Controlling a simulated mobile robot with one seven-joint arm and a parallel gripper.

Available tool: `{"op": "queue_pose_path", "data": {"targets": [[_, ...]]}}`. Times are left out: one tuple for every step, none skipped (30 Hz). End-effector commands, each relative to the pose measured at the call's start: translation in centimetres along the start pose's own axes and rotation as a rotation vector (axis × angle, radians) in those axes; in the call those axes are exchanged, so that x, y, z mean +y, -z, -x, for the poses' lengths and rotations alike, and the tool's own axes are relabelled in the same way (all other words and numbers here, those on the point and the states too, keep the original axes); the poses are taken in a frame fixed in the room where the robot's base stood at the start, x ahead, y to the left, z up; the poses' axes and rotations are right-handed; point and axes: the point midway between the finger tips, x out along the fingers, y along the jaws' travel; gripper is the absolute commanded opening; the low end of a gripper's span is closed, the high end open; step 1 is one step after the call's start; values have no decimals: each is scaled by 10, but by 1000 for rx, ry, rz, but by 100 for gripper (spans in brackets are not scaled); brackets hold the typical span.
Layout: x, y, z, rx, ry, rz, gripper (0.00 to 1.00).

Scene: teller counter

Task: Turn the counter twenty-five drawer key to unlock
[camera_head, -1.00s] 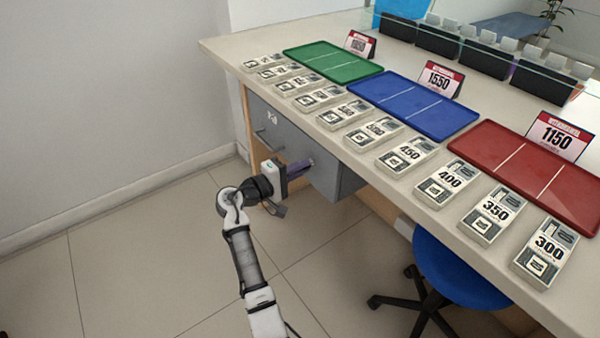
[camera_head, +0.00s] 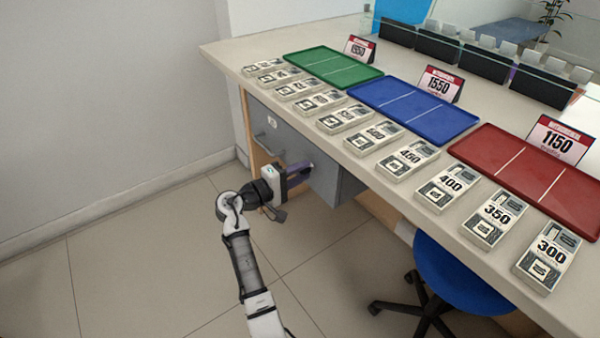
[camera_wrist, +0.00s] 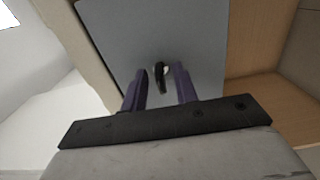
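The grey drawer unit (camera_head: 283,141) hangs under the left part of the counter, with a drawer handle (camera_head: 263,138) and a small white label (camera_head: 272,121) too small to read. In the wrist view, a dark key (camera_wrist: 161,80) sits in a lock on the grey drawer front (camera_wrist: 190,35). My gripper (camera_wrist: 161,84) is open, with one purple finger on each side of the key and a visible gap to both. In the head view, my gripper (camera_head: 300,172) is at the drawer front and hides the key and lock.
The counter top (camera_head: 235,52) overhangs the drawer unit and carries several banknote stacks, with green (camera_head: 318,62), blue (camera_head: 400,100) and red (camera_head: 520,165) trays behind them. A blue stool (camera_head: 455,275) stands on the right. The floor on the left is clear.

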Motion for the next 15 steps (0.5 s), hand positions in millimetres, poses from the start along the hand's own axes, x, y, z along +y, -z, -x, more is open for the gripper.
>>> {"op": "queue_pose_path", "data": {"targets": [[0,0,0,0,0,0,29],[0,0,0,0,0,0,29],[0,0,1,1,0,1,29],[0,0,2,1,0,1,29],[1,0,4,2,0,1,29],[1,1,8,2,-1,1,29],[1,1,12,3,-1,1,29],[2,1,16,3,-1,1,29],[2,1,23,3,0,2,29],[2,1,29,4,0,2,29],[2,1,36,5,1,2,29],[2,1,45,5,0,2,29],[2,1,52,5,0,1,29],[2,1,59,5,0,1,29],[2,1,69,4,0,1,29]]}}
